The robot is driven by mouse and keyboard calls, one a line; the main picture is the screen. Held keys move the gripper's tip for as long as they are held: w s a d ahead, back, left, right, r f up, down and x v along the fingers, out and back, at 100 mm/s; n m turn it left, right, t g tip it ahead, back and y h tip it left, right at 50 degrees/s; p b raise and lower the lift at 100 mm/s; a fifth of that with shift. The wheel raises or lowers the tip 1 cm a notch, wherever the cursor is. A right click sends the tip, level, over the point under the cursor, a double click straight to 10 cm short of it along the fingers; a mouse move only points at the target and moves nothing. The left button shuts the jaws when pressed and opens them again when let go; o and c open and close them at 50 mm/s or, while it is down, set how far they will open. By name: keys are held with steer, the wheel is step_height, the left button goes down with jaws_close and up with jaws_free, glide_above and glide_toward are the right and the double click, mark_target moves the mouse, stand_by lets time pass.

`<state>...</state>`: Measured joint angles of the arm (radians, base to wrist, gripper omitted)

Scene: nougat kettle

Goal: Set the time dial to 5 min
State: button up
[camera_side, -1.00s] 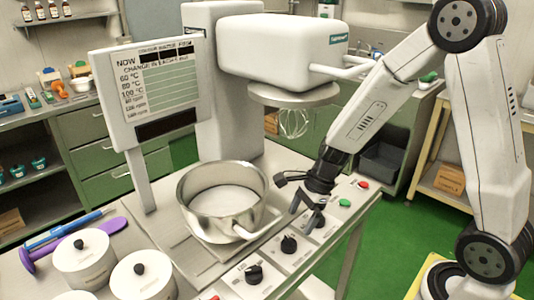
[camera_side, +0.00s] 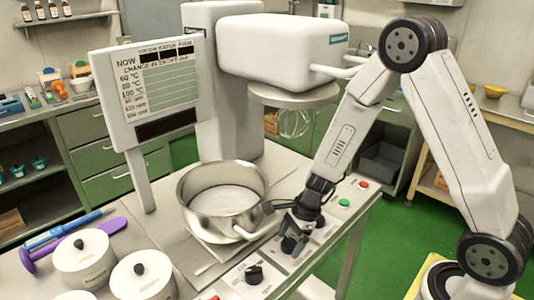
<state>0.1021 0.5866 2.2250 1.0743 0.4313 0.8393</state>
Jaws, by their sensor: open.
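A row of black dials sits on the grey panel at the front edge of the machine's bench. The nearest dial (camera_side: 254,274) shows clearly, with its pointer setting too small to read. The panel's middle dial is hidden behind my gripper (camera_side: 292,246). My gripper is open and points down, low over the middle dial's spot. I cannot tell whether its fingers touch or straddle that dial. The dial labels are too small to read, so I cannot tell which is the time dial.
A steel kettle (camera_side: 183,205) stands just left of my gripper, its handle close by. A green button (camera_side: 344,202) and a red button (camera_side: 363,184) sit on the panel's far end. White lidded pots (camera_side: 84,262) stand at the lower left. The whisk (camera_side: 295,123) hangs above.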

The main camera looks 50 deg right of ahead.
steer(key=shift+f, duration=0.1)
steer(key=shift+c, duration=0.2)
steer(key=c, duration=1.2)
steer(key=shift+c, duration=0.2)
steer(key=shift+n, duration=0.4)
steer(key=shift+w+a+n+g, duration=0.1)
steer(key=shift+n+g, duration=1.1)
steer(key=shift+n, duration=1.3)
